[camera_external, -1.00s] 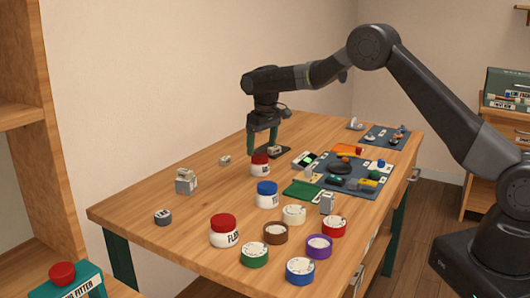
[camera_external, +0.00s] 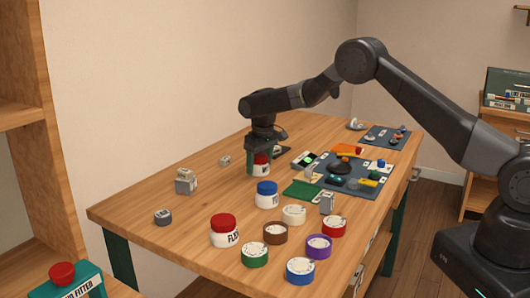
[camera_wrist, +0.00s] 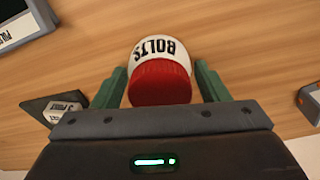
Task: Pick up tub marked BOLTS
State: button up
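The tub marked BOLTS is white with a red lid and stands upright on the bench; it shows in the wrist view (camera_wrist: 160,72) and in the external view (camera_external: 261,166). My gripper (camera_external: 259,163) is lowered over it, with its green fingers on either side. In the wrist view my gripper (camera_wrist: 160,88) is open, with a gap visible between each finger and the tub. The fingers partly hide the tub in the external view.
A blue-lidded jar (camera_external: 267,194) stands in front of the tub, and a red-lidded FLUX jar (camera_external: 224,231) is nearer. Several coloured round containers stand at the bench's front. A dark mat (camera_external: 366,186) with small items lies to the right. The left bench area is mostly clear.

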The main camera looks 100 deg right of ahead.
jog(key=c, duration=0.7)
jog(key=shift+r, duration=0.1)
